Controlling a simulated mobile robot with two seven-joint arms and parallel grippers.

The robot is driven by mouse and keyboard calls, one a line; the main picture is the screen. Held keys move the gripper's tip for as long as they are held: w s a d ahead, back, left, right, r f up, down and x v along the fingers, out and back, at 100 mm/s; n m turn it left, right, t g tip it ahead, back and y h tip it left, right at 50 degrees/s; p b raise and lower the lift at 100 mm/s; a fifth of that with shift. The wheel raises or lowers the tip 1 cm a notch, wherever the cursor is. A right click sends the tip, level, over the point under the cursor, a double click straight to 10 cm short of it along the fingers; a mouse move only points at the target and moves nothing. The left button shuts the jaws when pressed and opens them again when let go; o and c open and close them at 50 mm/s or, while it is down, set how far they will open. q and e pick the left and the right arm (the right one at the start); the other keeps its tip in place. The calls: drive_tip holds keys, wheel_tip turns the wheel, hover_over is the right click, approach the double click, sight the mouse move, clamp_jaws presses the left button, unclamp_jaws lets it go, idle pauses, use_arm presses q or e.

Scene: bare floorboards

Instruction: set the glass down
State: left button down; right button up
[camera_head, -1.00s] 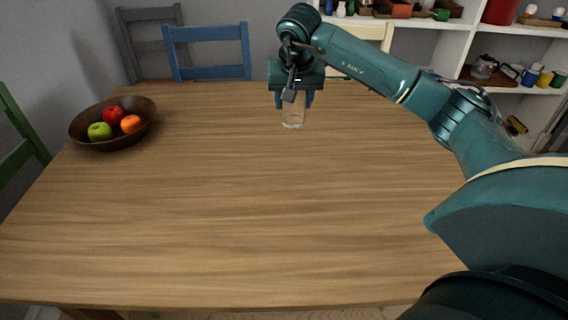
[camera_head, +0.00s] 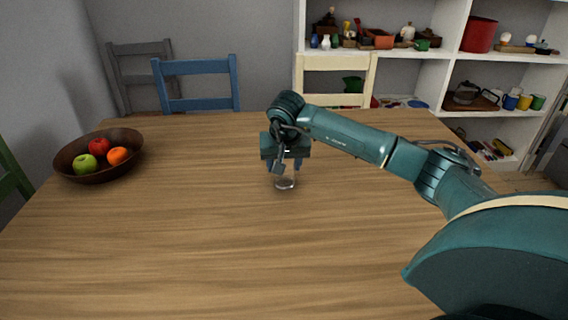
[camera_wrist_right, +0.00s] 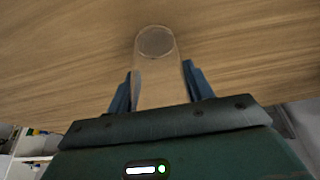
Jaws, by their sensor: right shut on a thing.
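A clear drinking glass (camera_head: 285,183) is held by my right gripper (camera_head: 285,165) over the middle of the wooden table (camera_head: 200,250). In the right wrist view, the glass (camera_wrist_right: 156,60) sits between the two blue fingers of the right gripper (camera_wrist_right: 159,90), with its round end pointing toward the tabletop. The gripper is shut on the glass and points down. The glass looks upright, its bottom close to the wood; I cannot tell whether it touches. Its upper part is hidden by the gripper in the head view. My left gripper is not in view.
A dark brown bowl (camera_head: 70,168) with apples and an orange stands at the table's left. The tabletop around the glass is clear. A blue chair (camera_head: 195,68), a cream chair (camera_head: 335,62) and white shelves (camera_head: 430,70) stand beyond the table.

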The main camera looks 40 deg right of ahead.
drive_tip(key=shift+f, duration=0.15)
drive_tip(key=o, duration=1.1)
